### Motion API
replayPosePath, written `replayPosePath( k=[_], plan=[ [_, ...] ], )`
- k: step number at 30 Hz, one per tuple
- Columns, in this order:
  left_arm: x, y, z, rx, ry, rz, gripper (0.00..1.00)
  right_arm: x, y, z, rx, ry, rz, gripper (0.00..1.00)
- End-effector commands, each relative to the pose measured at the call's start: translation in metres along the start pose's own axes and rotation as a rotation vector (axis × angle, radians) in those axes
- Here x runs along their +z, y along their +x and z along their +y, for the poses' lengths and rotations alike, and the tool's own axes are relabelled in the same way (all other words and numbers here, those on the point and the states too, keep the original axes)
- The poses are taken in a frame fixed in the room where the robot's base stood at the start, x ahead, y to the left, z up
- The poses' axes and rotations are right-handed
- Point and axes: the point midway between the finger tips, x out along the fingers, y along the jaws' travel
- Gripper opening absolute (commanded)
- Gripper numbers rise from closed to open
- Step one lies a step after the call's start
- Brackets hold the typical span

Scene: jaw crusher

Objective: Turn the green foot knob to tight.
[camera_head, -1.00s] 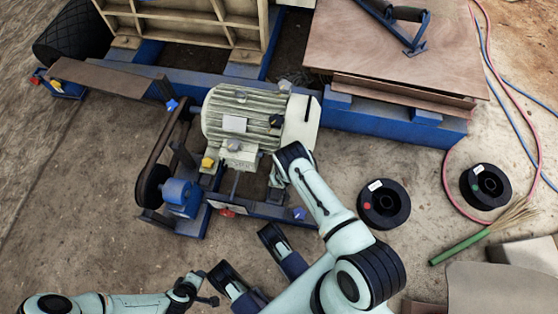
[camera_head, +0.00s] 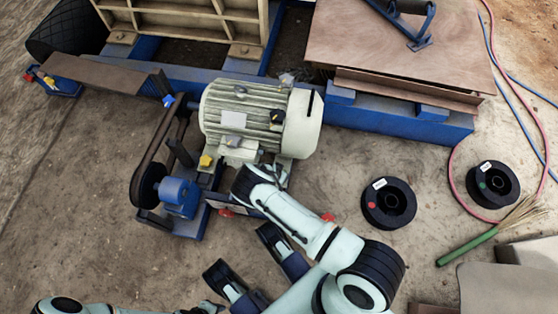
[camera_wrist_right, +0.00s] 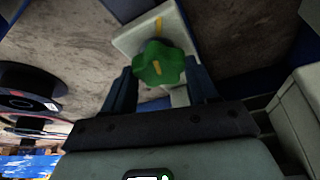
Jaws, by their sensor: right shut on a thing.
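A yellow knob (camera_head: 205,161) and a red knob (camera_head: 226,212) are near the motor's base. A belt pulley (camera_head: 150,185) stands left of it. Two black spools (camera_head: 388,203) and a brush (camera_head: 468,247) lie to the right. Bare ground lies at lower left.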

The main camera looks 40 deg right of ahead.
Motion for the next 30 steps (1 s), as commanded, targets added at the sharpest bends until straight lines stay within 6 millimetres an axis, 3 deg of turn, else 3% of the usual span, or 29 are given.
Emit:
replayPosePath(
  k=[12, 28, 29, 30],
  plan=[
    [0.0003, 0.0001, 0.0000, 0.000, 0.001, -0.001, 0.43, 0.0011, 0.0000, -0.0020, 0.068, 0.166, -0.001, 0.28],
    [0.0000, 0.0001, 0.0002, 0.000, 0.001, 0.000, 0.43, 0.0010, 0.0001, -0.0024, 0.076, 0.189, -0.002, 0.28],
    [0.0000, 0.0001, 0.0002, 0.000, 0.001, 0.000, 0.43, 0.0010, 0.0001, -0.0025, 0.076, 0.189, -0.002, 0.62],
    [0.0000, 0.0001, 0.0003, 0.000, 0.001, 0.000, 0.43, 0.0010, 0.0001, -0.0024, 0.076, 0.189, -0.002, 0.75]
  ],
)
